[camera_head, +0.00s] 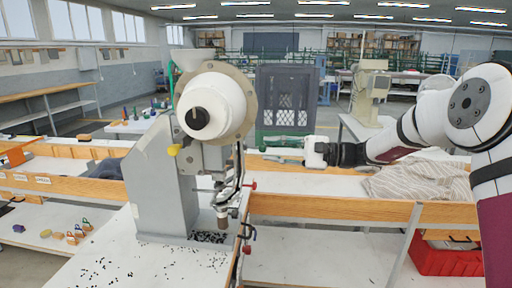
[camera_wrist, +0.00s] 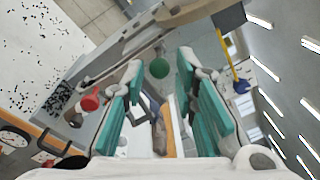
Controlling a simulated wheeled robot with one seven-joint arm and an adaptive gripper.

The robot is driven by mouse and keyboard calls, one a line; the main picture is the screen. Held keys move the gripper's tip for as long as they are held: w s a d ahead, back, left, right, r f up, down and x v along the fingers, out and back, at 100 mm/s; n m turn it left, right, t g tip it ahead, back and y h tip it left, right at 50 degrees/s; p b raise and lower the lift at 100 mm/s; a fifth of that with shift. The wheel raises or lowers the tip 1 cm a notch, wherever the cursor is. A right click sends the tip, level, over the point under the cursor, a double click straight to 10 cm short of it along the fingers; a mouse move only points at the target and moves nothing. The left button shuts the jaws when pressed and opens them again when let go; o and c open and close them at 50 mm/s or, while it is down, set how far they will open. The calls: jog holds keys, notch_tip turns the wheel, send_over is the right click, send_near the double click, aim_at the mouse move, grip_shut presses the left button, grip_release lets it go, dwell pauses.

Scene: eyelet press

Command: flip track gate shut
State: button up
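The eyelet press (camera_head: 165,185) stands left of centre in the head view, a grey body with a white round housing and a feed track (camera_head: 232,185) down its right side. Which part is the track gate is not clear. My gripper (camera_head: 264,150) is right of the press at mid height, pointing left. Its teal fingers (camera_wrist: 160,62) are apart with nothing visibly gripped.
Red knobs (camera_head: 247,249) stick out low on the press's right side. Small dark eyelets (camera_head: 100,270) are scattered on the white bench. A grey crate (camera_head: 287,98) stands behind my gripper. A striped cloth (camera_head: 420,180) lies at right, above a red bin (camera_head: 445,258).

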aim_at(256, 148)
jog(key=shift+w+a, duration=0.15)
jog(key=shift+a, duration=1.1)
jog(key=shift+w+a, duration=0.15)
jog(key=shift+a, duration=1.05)
grip_shut()
